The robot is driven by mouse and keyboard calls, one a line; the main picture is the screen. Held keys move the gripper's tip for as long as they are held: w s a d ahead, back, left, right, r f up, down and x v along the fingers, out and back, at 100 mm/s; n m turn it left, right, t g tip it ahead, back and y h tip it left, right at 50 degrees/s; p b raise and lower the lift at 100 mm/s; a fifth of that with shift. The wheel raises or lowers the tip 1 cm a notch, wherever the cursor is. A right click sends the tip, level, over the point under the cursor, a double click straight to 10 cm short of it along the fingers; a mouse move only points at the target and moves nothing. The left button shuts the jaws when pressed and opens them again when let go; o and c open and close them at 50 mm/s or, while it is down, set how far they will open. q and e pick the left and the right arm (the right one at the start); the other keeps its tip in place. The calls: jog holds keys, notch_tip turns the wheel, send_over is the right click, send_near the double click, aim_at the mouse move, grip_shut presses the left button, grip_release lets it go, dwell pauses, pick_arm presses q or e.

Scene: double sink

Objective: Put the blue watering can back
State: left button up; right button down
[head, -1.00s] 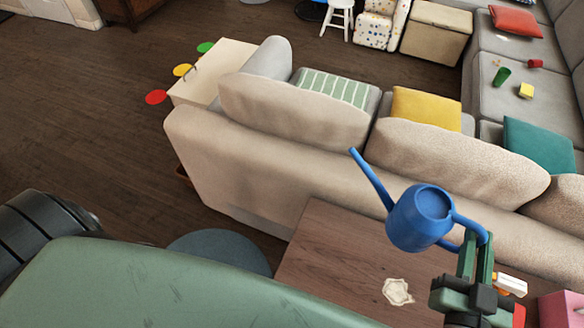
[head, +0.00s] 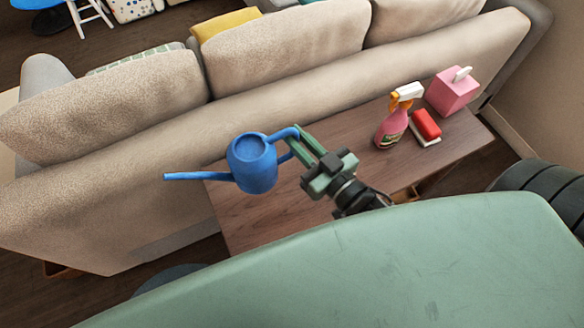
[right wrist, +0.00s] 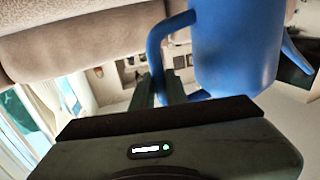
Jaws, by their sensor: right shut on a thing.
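The blue watering can (head: 252,165) is held up in front of the sofa back, over the left end of the brown wooden table (head: 245,222). Its spout points left and its handle is on the right. My right gripper (head: 303,138) is shut on the handle. In the right wrist view the can's blue body (right wrist: 232,45) fills the upper right, with the handle between the fingers (right wrist: 163,85). I cannot tell the exact height of the can above the table. My left gripper is out of view.
On the table's right part stand a pink spray bottle (head: 392,125), a red and white sponge-like block (head: 426,125) and a pink tissue box (head: 453,92). The beige sofa (head: 285,100) runs behind the table. The table's left and middle top looks clear.

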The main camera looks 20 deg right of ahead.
notch_tip(320, 180, down, 7)
jog(key=shift+f+b, duration=0.1)
jog(key=shift+b, duration=0.4)
jog(key=shift+f+b, duration=0.35)
jog(key=shift+f, duration=1.55)
jog(key=shift+f, duration=0.2)
jog(key=c, duration=1.4)
grip_release()
